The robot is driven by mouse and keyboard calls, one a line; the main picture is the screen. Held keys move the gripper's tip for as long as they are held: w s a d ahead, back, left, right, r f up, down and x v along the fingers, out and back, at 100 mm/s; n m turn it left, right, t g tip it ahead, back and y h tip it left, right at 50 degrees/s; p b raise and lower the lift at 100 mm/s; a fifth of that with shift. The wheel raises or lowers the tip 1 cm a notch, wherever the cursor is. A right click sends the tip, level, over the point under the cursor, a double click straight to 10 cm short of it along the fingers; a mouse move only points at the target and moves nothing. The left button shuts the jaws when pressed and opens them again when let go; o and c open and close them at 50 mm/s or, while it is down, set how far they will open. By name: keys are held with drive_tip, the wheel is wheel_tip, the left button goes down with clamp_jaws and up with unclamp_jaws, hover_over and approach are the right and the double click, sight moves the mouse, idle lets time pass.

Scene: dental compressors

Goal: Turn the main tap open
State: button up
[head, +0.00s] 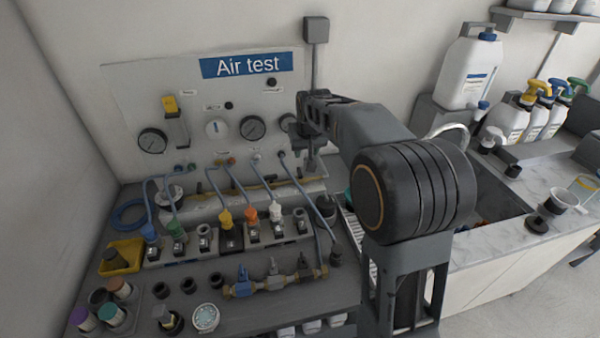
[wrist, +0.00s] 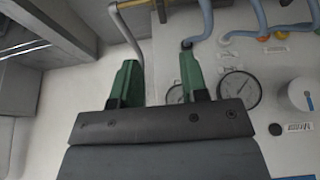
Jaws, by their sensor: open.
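My gripper (wrist: 160,82) has two green fingers spread apart with nothing between them. They point at the wall side, in front of the white test panel (wrist: 210,145). A grey pipe (wrist: 126,25) passes beside the left finger; whether they touch is unclear. In the head view my gripper is mostly hidden behind my arm, near the vertical grey pipe (head: 315,65). A row of brass valves (head: 272,284) with blue and dark handles lies on the bench. A white round knob (head: 217,128) sits on the panel. I cannot tell which fitting is the main tap.
Pressure gauges (head: 253,127) and hoses sit right of my fingers in the wrist view. Bottles, a yellow bin (head: 122,255) and fittings crowd the bench. A sink (head: 490,205) and white jug (head: 468,70) stand right of my arm.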

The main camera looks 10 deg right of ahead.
sight(300, 171)
drive_tip(key=x, duration=0.5)
drive_tip(key=p+x, duration=0.1)
drive_tip(key=x, duration=0.4)
drive_tip(key=w+x, duration=0.1)
drive_tip(key=x, duration=0.4)
drive_tip(key=shift+r, duration=0.2)
clamp_jaws()
